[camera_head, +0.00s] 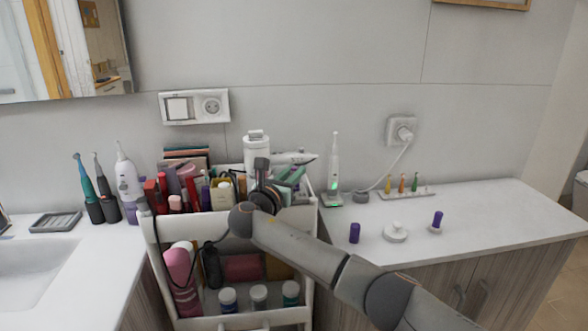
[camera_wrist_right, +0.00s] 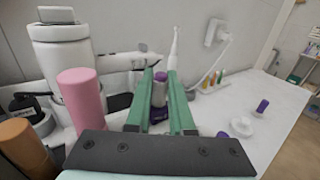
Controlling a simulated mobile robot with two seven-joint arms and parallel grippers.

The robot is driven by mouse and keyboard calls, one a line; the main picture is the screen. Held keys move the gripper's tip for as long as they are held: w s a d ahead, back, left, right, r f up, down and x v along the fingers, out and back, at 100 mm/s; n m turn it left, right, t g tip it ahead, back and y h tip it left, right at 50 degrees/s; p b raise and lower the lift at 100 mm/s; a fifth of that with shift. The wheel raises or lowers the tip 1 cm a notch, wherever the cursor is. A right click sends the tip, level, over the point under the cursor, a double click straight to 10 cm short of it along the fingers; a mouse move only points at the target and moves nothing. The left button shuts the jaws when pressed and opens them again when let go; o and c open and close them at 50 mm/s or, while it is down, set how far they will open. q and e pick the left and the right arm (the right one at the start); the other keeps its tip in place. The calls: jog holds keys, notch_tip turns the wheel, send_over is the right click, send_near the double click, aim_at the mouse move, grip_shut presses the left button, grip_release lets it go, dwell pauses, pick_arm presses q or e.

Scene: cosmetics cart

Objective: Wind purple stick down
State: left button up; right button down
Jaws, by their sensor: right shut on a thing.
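My right gripper (camera_wrist_right: 160,84) has green fingers. They are shut around a purple stick (camera_wrist_right: 160,90), with a greyish body, purple top and purple lower part. In the head view my right gripper (camera_head: 293,174) is over the top right of the white cart, and my wrist hides most of what it holds. A purple cap-like piece (camera_head: 354,232) stands on the right counter. Another purple piece (camera_head: 437,217) stands to its right on a small white base. Both also show at the right of the wrist view. My left gripper is not in view.
The white cart (camera_head: 232,320) holds several bottles and tubes, close around my gripper. A pink cylinder (camera_wrist_right: 80,97) and a white bottle (camera_wrist_right: 68,62) stand left of the fingers. An electric toothbrush (camera_head: 334,170) stands behind. The right counter (camera_head: 500,210) has free room.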

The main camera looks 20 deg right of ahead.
jog(key=shift+f+m+g+h+b, duration=0.15)
jog(key=shift+m+g+h+b, duration=0.3)
jog(key=shift+m+g+h, duration=0.3)
jog(key=shift+m+g+h+b, duration=0.45)
jog(key=shift+m+g+b, duration=0.15)
jog(key=shift+g, duration=0.25)
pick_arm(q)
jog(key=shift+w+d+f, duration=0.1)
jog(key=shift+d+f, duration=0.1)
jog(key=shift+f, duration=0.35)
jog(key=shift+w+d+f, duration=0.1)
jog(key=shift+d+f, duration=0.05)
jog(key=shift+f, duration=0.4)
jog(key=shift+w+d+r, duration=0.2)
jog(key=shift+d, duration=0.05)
pick_arm(e)
jog(key=shift+g, duration=0.3)
jog(key=c, duration=1)
grip_release()
jog(key=shift+c, duration=0.2)
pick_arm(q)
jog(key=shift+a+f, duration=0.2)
pick_arm(e)
jog(key=shift+o, duration=1.4)
